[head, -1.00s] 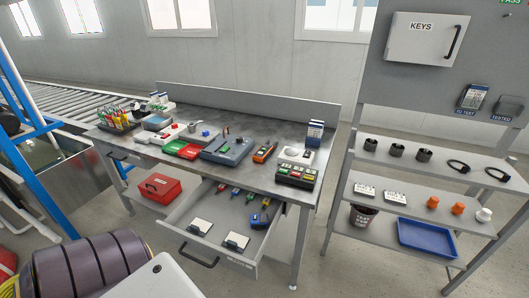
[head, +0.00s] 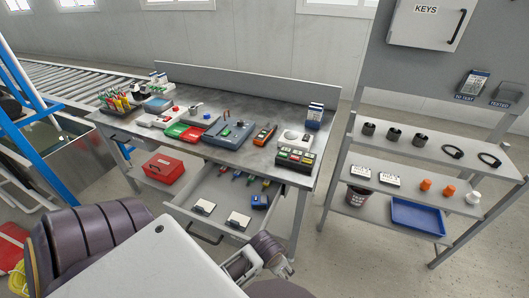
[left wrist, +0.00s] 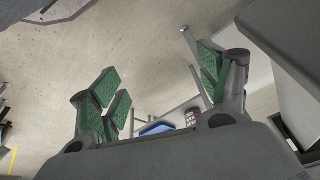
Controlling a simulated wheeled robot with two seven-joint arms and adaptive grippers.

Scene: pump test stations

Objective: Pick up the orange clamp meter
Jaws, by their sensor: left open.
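The orange clamp meter (head: 264,134) lies on the grey workbench (head: 262,157), right of the large blue-grey device and left of a white round-topped unit. No gripper is near it in the head view. My left gripper (left wrist: 155,95) is open in the left wrist view, its green-padded fingers wide apart with nothing between them. It points over bare floor towards the shelf legs; the clamp meter does not show in that view. A jointed part of one of my arms shows low in the head view, well short of the bench. My right gripper cannot be made out.
An open drawer (head: 183,207) with tools and boxes juts out below the bench. A red case (head: 163,169) sits on the lower shelf. A shelf rack with a blue tray (head: 416,217) stands at the right. Bare floor lies between bench and rack.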

